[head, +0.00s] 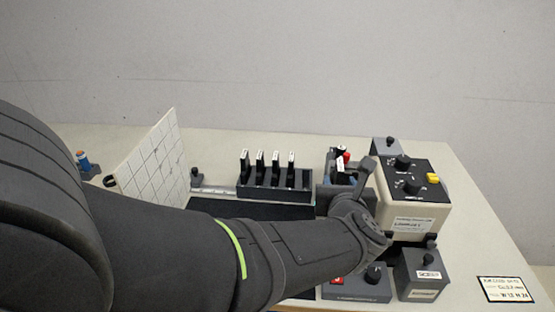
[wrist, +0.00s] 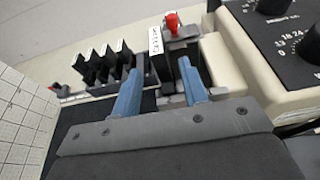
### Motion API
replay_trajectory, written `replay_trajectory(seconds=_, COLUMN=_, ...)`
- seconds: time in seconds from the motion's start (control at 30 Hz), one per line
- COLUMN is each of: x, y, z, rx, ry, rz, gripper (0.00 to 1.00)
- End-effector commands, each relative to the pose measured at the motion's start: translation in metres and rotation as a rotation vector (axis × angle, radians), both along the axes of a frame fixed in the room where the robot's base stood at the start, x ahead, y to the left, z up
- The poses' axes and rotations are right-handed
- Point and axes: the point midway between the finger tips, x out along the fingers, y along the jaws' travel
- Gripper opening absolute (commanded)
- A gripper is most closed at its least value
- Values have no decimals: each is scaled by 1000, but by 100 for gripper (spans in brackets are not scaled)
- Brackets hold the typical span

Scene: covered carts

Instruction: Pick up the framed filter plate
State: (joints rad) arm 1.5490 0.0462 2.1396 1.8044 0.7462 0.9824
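Several thin black plates with pale top edges stand upright in a dark slotted rack (head: 275,192), and these plates (wrist: 105,64) also show at the left of the wrist view. Another dark upright piece (wrist: 159,70) with a white lettered tag stands between and just beyond my fingertips. I cannot tell for sure which of these is the framed filter plate. My gripper (wrist: 161,68) has two blue fingers spread apart, with a gap on each side of the dark tagged piece. In the head view my wrist hides most of this spot.
A red-knobbed fitting (wrist: 175,25) stands just behind the tagged piece. A cream control box (head: 413,195) with black dials is close on the right. A white gridded panel (head: 152,160) stands at left. Small grey boxes (head: 420,272) sit in front.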

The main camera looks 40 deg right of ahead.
Motion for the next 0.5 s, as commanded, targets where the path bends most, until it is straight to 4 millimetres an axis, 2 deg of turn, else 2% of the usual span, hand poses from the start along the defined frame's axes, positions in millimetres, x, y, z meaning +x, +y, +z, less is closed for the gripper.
replay_trajectory(seconds=0.5, x=33, y=-36, z=-17, rx=1, ry=0, rz=2, gripper=40)
